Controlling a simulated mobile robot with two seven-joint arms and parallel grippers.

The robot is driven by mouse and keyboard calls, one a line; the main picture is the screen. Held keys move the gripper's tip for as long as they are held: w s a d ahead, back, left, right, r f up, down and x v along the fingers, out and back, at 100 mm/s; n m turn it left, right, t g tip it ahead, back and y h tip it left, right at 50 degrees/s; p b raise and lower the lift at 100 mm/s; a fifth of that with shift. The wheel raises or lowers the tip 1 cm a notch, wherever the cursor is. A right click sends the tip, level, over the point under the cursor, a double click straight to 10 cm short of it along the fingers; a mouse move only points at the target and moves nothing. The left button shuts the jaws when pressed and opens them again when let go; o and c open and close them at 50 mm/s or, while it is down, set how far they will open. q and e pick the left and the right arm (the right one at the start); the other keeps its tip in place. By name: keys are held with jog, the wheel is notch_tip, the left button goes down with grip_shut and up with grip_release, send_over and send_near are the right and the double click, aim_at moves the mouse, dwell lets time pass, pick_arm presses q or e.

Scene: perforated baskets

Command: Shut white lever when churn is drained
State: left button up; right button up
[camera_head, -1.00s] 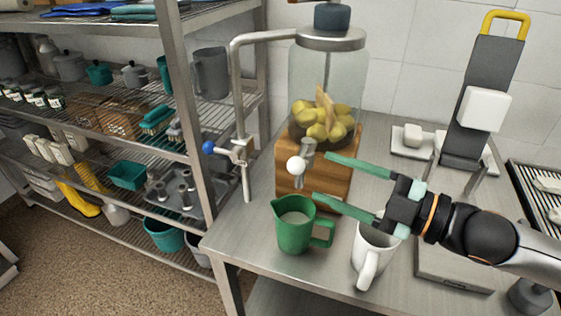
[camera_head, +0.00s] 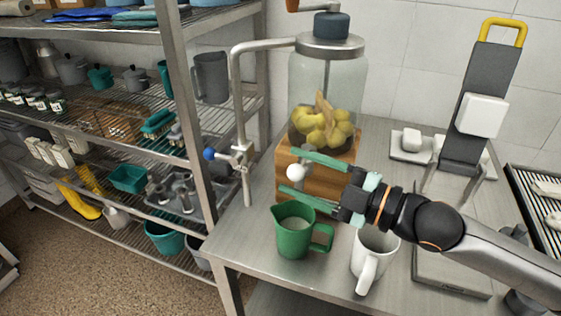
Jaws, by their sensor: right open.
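The churn (camera_head: 327,95) is a glass jar with yellow lumps and a paddle inside, and no clear liquid level shows. It stands on a wooden block (camera_head: 338,160). The white lever's round knob (camera_head: 297,172) is at the front of the block, by the spout. A green jug (camera_head: 294,231) stands below it with pale liquid inside. My right gripper (camera_head: 294,171) is open, its green fingers reaching left above the jug, with the white knob between their tips in the picture. Contact cannot be told. My left gripper is not in view.
A blue-knobbed tap (camera_head: 210,154) on a steel pipe stands left of the churn. A white mug (camera_head: 372,255) is right of the jug, under my right arm. A grey slicer-like stand (camera_head: 482,100) is at the back right. Wire shelves (camera_head: 110,120) fill the left.

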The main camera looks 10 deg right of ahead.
jog(key=shift+p+x, duration=0.3)
jog(key=shift+x, duration=1.7)
jog(key=shift+c, duration=0.3)
grip_shut()
